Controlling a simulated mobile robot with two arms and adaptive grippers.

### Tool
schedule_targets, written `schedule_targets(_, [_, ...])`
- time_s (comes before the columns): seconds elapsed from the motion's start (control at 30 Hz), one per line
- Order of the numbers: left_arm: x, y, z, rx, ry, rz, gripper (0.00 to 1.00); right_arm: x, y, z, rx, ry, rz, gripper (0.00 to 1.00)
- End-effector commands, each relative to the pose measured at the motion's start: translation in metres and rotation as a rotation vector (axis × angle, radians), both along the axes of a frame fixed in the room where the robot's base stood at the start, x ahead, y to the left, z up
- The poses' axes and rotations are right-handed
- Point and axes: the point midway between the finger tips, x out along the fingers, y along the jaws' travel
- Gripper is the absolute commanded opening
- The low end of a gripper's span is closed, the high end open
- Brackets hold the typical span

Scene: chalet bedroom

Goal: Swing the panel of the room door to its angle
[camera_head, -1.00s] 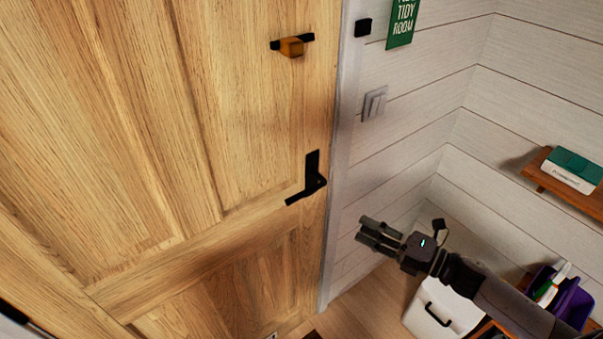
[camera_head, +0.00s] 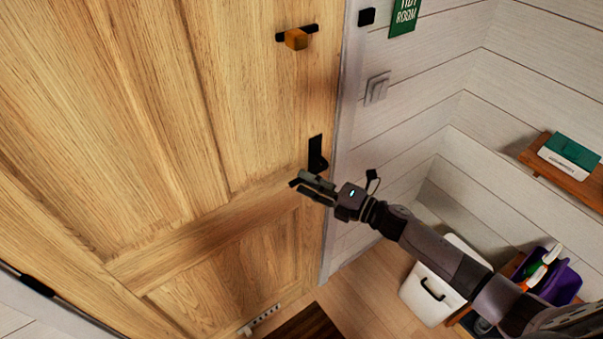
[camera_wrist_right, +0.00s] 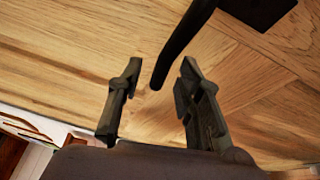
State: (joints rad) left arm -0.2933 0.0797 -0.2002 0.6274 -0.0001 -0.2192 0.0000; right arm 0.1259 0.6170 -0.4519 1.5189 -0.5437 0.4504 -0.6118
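The room door (camera_head: 150,120) is a large pale wooden panel filling the left and middle of the head view. It looks closed against its frame. Its black lever handle (camera_head: 317,155) is at the right edge, with the lever partly hidden behind my right gripper (camera_head: 314,187). In the right wrist view the black lever (camera_wrist_right: 180,45) reaches down, its end between the two fingers of my open right gripper (camera_wrist_right: 156,85). I see no finger closed on it. My left gripper is not in view.
A black latch with an orange-brown knob (camera_head: 296,39) sits higher on the door. Right of the frame are a light switch (camera_head: 376,88), a shelf with a box (camera_head: 570,163), a white bin (camera_head: 430,290) and a purple caddy (camera_head: 560,283). A dark mat (camera_head: 312,325) lies on the floor.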

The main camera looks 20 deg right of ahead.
Motion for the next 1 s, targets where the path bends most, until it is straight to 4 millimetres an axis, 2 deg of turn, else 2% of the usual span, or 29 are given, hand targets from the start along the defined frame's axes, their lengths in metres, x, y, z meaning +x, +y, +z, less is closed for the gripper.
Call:
schedule_targets(0.2, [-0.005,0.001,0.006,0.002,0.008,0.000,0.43,0.016,0.014,0.000,0.001,0.001,-0.001,0.33])
schedule_targets(0.53, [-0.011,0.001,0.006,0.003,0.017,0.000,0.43,0.018,0.016,-0.001,-0.001,0.001,-0.001,0.33])
schedule_targets(1.0, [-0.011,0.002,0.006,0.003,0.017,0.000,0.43,0.018,0.016,-0.001,0.000,0.001,-0.001,0.02])
